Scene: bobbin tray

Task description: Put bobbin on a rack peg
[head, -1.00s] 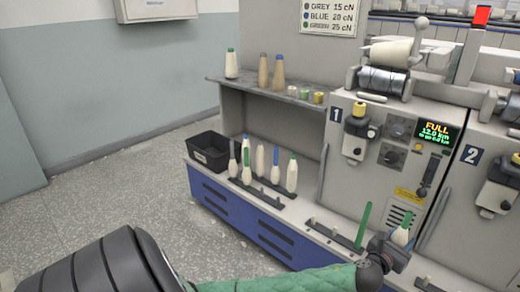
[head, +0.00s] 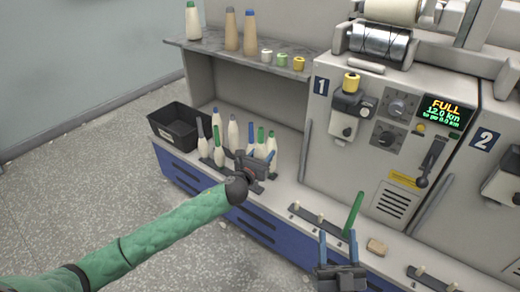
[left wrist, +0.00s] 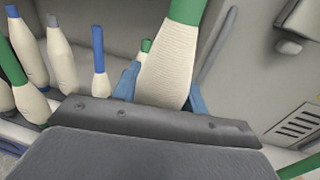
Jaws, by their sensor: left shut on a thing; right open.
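My left gripper (head: 254,160) is shut on a white bobbin with a green tube top (left wrist: 170,65), which is upright or slightly tilted between the blue fingers in the left wrist view. In the head view this bobbin (head: 261,148) is at the right end of a group of standing bobbins (head: 233,132) on the low ledge. The gripper partly hides the rack and bobbins there; whether the held bobbin's base touches a peg is hidden. My right gripper (head: 338,262) is open and empty at the bottom, near a peg strip (head: 312,218) with a bare green tube (head: 353,213).
A black bin (head: 175,128) stands left of the bobbins. A shelf (head: 225,52) above carries cones and small spools. The machine front (head: 395,180) rises at right. A small tan block (head: 378,247) and another peg strip (head: 425,275) lie on the ledge.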

